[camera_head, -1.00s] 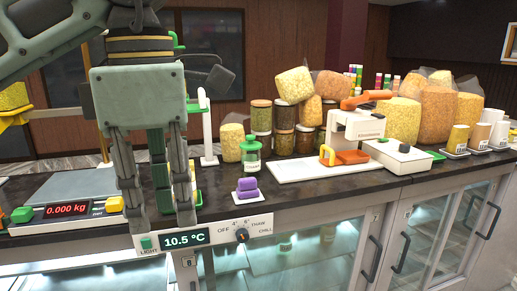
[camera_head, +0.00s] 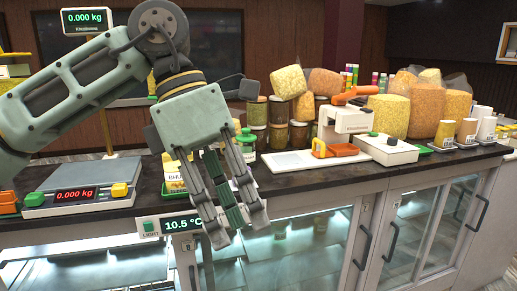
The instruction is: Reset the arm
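My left gripper (camera_head: 237,226) hangs from the arm that comes in from the left, tilted, in front of the counter's front edge. Its fingers are spread apart and point down, with nothing visible held between them. It hides part of the counter top and of the items behind it, including a yellow-and-white packet (camera_head: 174,178). My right gripper is not in view.
A weighing scale (camera_head: 80,196) reading 0.000 kg stands at left on the counter (camera_head: 300,180). Behind the gripper are stacked jars (camera_head: 278,112). A white sealing machine (camera_head: 345,122) and a white box (camera_head: 390,150) stand right. Glass doors are below.

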